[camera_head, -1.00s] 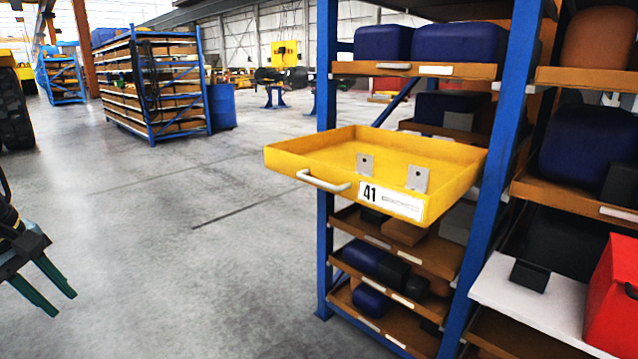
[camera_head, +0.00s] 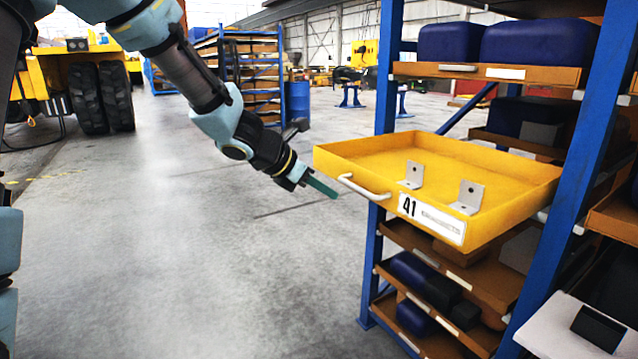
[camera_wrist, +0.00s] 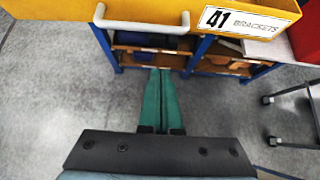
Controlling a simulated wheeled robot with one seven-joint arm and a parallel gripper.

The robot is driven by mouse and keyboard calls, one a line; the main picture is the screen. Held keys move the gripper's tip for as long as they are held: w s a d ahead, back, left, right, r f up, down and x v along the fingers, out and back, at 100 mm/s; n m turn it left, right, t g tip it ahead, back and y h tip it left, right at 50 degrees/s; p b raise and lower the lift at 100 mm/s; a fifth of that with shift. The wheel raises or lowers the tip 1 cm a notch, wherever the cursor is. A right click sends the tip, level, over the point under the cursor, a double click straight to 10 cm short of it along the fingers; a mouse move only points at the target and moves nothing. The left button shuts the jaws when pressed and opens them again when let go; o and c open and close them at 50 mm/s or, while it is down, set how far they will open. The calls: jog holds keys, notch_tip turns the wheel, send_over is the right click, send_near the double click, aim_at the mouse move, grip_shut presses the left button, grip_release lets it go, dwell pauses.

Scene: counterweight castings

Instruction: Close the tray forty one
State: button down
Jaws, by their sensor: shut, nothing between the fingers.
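The yellow tray (camera_head: 390,158) labelled 41 is pulled out of the blue rack and holds two grey metal brackets (camera_head: 468,196). Its white handle (camera_head: 362,188) is on the front face, left of the label (camera_head: 432,218). My gripper (camera_head: 322,187) is shut and empty, just left of the handle and apart from it in the head view. In the wrist view the green fingers (camera_wrist: 164,88) lie together, pointing toward the rack, and the handle (camera_wrist: 143,27) and the label (camera_wrist: 248,21) show above their tips.
Brown shelves (camera_head: 470,268) with dark blue and black castings lie below the tray. Blue castings (camera_head: 462,43) sit on the shelf above. A blue upright (camera_head: 548,215) stands to the right. The grey floor (camera_head: 240,290) in front is clear. A wheeled frame (camera_wrist: 298,143) shows in the wrist view.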

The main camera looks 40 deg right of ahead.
jog(key=d+f+p, duration=0.2)
jog(key=d, duration=0.5)
jog(key=shift+s, duration=0.2)
jog(key=shift+d, duration=0.15)
